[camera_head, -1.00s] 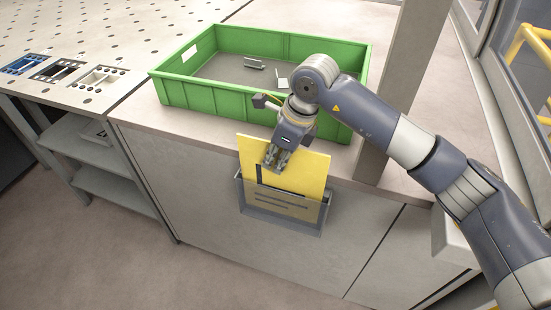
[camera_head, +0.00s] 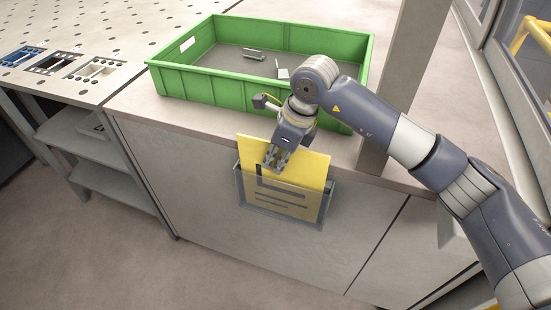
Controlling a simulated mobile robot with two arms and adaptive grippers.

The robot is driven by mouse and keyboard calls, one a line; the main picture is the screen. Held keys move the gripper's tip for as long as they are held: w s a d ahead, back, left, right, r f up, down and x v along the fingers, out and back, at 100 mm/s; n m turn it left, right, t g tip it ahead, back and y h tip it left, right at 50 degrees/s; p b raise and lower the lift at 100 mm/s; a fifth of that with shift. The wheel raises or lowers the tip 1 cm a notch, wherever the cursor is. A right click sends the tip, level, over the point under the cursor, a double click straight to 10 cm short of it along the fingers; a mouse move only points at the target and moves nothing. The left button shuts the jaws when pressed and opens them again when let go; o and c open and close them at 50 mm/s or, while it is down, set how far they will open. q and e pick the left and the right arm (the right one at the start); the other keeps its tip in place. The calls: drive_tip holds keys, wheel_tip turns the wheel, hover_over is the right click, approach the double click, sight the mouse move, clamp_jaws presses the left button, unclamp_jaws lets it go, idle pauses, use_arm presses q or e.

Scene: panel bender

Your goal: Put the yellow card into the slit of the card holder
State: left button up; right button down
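The yellow card (camera_head: 313,166) stands nearly upright at the front of the counter, its upper part sticking out of the card holder (camera_head: 241,188). The rear finger contact is hidden. My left gripper is not in view.
A green crate (camera_head: 205,90) with small metal parts stands on the counter just behind my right gripper. A grey post (camera_head: 405,75) rises on the right, close to my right arm. A perforated table (camera_head: 100,35) and shelves lie at the left. The floor in front is clear.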

drive_tip(key=shift+f+b, duration=0.45)
drive_tip(key=shift+f, duration=0.15)
drive_tip(key=c, duration=1.7)
unclamp_jaws()
drive_tip(key=v, duration=1.2)
drive_tip(key=shift+s, duration=0.1)
